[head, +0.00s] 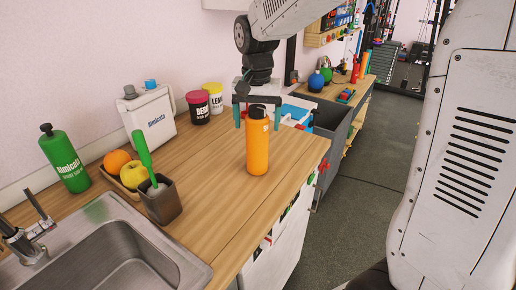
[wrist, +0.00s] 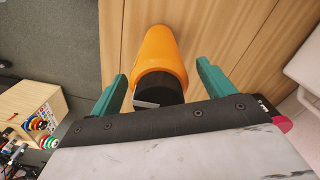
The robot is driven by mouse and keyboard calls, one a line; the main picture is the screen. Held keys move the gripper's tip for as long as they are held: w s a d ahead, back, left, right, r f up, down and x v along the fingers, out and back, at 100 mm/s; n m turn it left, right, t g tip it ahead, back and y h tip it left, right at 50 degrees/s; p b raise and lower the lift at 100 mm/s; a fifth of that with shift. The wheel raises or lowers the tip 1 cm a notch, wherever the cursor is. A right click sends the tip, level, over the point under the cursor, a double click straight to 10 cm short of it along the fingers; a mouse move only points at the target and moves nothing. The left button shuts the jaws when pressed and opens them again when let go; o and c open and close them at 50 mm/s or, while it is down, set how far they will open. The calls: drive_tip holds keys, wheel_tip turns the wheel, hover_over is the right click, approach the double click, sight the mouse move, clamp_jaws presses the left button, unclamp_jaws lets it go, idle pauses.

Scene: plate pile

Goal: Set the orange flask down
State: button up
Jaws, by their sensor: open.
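The orange flask (head: 257,146) with a black cap stands upright on the wooden counter (head: 215,165), near its right end. My gripper (head: 258,114) is behind and around the flask's upper part, with its green fingers open. In the wrist view, the orange flask (wrist: 160,55) is between the two green fingers of my gripper (wrist: 160,82), with a visible gap on each side. The flask's base appears to rest on the wood.
A sink (head: 110,250) is at the front left. A grey cup (head: 160,199) with a green brush, a fruit tray (head: 125,186), a green bottle (head: 65,158), a white canister (head: 148,120) and two jars (head: 198,107) stand left of the flask. The counter's right edge is close.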

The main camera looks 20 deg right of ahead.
clamp_jaws()
drive_tip(key=shift+r, duration=0.2)
